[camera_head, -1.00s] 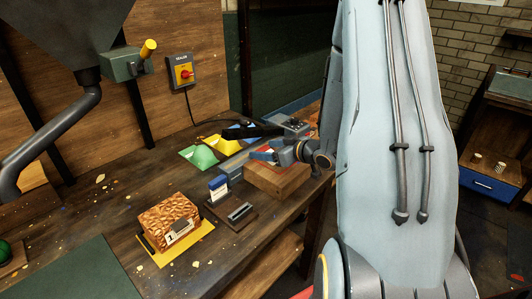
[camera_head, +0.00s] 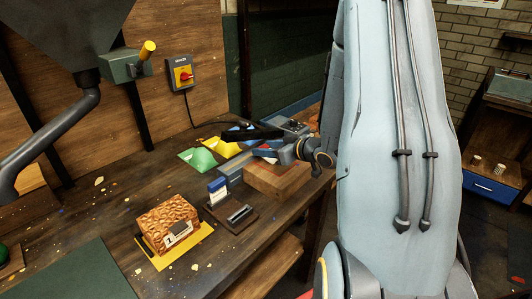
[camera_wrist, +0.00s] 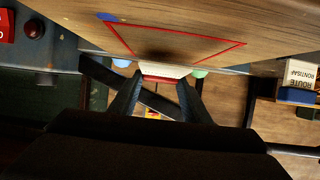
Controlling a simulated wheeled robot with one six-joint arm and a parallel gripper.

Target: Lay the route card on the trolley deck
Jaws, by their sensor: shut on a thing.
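My gripper (camera_head: 262,152) is over the back of the bench, just above a brown wooden block (camera_head: 280,181). In the wrist view the gripper (camera_wrist: 160,88) has its two dark fingers closed on a thin white card with a red edge, the route card (camera_wrist: 162,71). Most of the card is seen nearly edge-on, so its face is hidden. A wooden surface with a red outlined rectangle (camera_wrist: 205,52) lies close to the card; whether they touch I cannot tell. I cannot clearly identify the trolley deck in either view.
A blue-and-white stamp (camera_head: 217,190) stands by a dark tray (camera_head: 233,214). A brown patterned package (camera_head: 167,222) sits on yellow sheet. Green (camera_head: 199,160) and yellow (camera_head: 223,147) pouches lie behind. The bench's front left is mostly clear.

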